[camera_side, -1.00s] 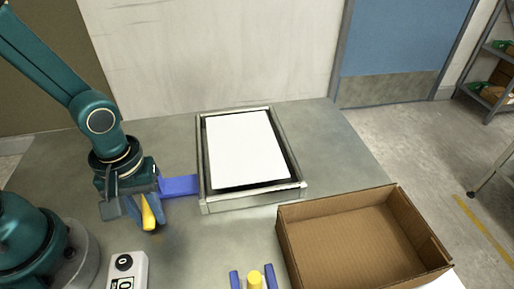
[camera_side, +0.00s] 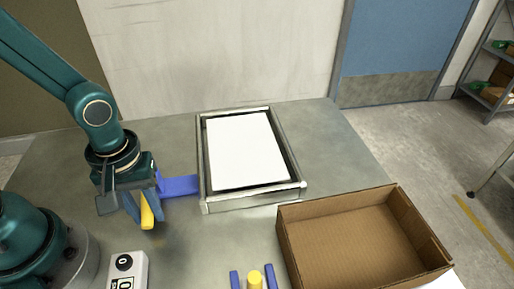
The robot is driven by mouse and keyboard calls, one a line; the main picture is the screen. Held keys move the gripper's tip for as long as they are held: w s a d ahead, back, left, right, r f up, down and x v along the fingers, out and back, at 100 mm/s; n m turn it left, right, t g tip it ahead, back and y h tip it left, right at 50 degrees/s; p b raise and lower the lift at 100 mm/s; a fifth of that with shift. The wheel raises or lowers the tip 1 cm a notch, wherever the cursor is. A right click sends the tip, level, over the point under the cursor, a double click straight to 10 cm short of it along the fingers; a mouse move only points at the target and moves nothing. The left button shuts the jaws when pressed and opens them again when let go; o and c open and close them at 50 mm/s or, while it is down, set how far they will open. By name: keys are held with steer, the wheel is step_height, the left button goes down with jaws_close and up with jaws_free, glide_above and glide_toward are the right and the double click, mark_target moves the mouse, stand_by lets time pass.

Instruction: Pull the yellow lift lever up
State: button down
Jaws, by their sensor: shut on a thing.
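The yellow lift lever (camera_side: 147,211) shows below my gripper (camera_side: 141,208), left of the framed belt. My gripper points down and is shut on the lever, with its blue-grey fingers on either side of it. A blue bracket (camera_side: 179,186) runs from beside my gripper to the left side of the belt frame (camera_side: 203,184). The lever's far end and its joint to the bracket are hidden by my gripper.
A white panel (camera_side: 245,150) lies inside the frame. An open cardboard box (camera_side: 362,238) stands at front right. A white control box with a black knob (camera_side: 125,263) is at front left. A yellow peg (camera_side: 255,281) stands between two blue posts at the front edge.

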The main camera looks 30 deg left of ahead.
steer(key=shift+w+r, duration=0.1)
steer(key=shift+r, duration=2.1)
jaws_free()
step_height(320, 180, up, 7)
steer(key=a+r+m+t, duration=0.1)
steer(key=m+t, duration=0.1)
steer(key=m, duration=0.1)
steer(key=a+r+m+t, duration=0.1)
steer(key=m, duration=0.2)
steer(key=a+r+m+t, duration=0.1)
steer(key=m+t, duration=0.1)
steer(key=shift+m+t, duration=0.3)
steer(key=shift+m, duration=0.1)
